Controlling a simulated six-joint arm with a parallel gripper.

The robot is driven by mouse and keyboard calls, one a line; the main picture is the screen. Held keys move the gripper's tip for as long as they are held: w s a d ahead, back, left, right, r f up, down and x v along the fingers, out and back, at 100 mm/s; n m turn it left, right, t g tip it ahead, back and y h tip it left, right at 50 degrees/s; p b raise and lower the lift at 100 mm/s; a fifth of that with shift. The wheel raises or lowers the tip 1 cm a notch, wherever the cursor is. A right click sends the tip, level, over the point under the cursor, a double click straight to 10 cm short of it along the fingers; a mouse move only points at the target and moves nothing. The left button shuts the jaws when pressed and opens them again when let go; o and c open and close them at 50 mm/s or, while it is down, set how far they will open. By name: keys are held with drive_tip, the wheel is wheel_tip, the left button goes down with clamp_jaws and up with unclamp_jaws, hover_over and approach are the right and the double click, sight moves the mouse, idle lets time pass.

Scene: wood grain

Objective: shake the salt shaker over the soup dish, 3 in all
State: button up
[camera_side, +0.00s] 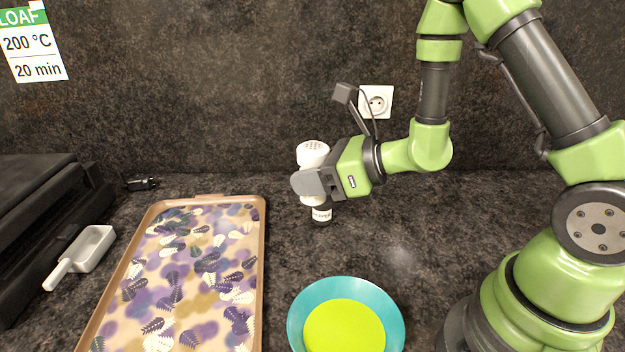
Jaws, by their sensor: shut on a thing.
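My gripper (309,183) is shut on the white salt shaker (313,153). The shaker is roughly upright, with its holed top showing above the fingers; the fingers hide its middle. The soup dish (393,304) is a teal round bowl at the bottom of the view, with a flat lime-green fill (345,328). The shaker is behind and a little left of the dish in the picture, not over its middle.
A brown-rimmed patterned tray (262,235) lies left of the dish. A white scoop (90,248) and a black appliance (35,210) are farther left. The counter right of the jar is clear.

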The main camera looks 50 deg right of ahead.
drive_tip(key=shift+r, duration=0.1)
drive_tip(key=shift+r, duration=1.25)
idle(0.6)
drive_tip(key=shift+s+a+f+n+y, duration=0.2)
drive_tip(key=shift+a+f+n+y, duration=0.1)
drive_tip(key=shift+a, duration=0.1)
drive_tip(key=s+a+f+n+g+y, duration=0.2)
drive_tip(key=s+a+n+g+y, duration=0.1)
drive_tip(key=s+n+g, duration=0.4)
drive_tip(key=s+a+f+n+g+y, duration=0.3)
drive_tip(key=s+a+n+g+y, duration=0.1)
drive_tip(key=s+a+n+g, duration=0.1)
drive_tip(key=shift+s+f+n+g, duration=0.3)
drive_tip(key=shift+s+n+g, duration=0.6)
drive_tip(key=shift+s, duration=0.2)
